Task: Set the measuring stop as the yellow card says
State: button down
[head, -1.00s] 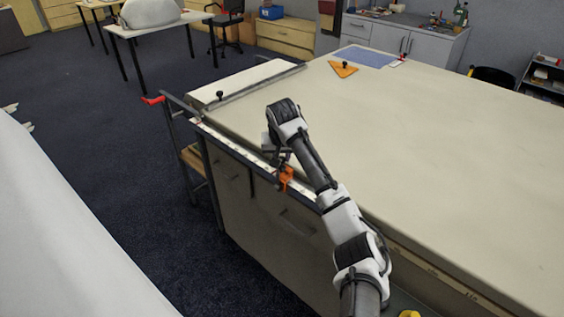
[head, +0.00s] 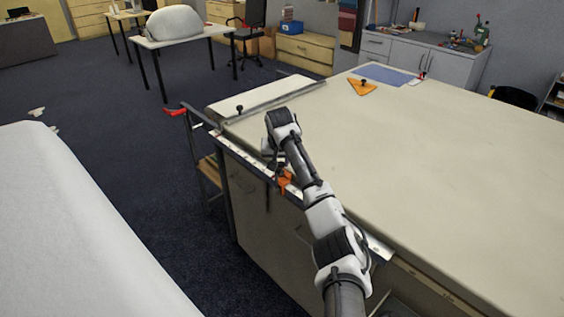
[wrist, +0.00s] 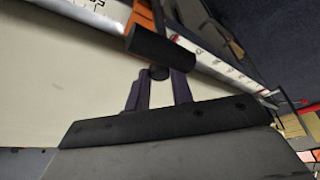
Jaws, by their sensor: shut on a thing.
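The measuring stop (head: 284,181) is a small orange block on the white scale rail (head: 378,246) along the table's near left edge. In the wrist view the orange stop (wrist: 145,17) shows at the top, beside a dark round knob (wrist: 163,46). My gripper (head: 276,163) is at the stop in the head view. In the wrist view its fingers (wrist: 158,78) are shut on the knob's dark stem. The scale (wrist: 205,60) carries marks too small to read, and my arm hides part of the rail. The yellow card is not in view.
A red handle (head: 176,112) sticks out beyond the rail's far end. An orange triangle (head: 362,88) and a blue mat (head: 383,75) lie farther back. The cloth top (head: 450,160) is mostly clear.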

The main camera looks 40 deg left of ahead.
jog(key=c, duration=1.2)
grip_release()
jog(key=shift+c, duration=0.2)
jog(key=shift+r, duration=0.1)
jog(key=b+v, duration=0.3)
jog(key=v, duration=1)
jog(key=shift+s+d+r+b, duration=0.15)
jog(key=shift+r+b, duration=0.15)
jog(key=shift+b, duration=0.1)
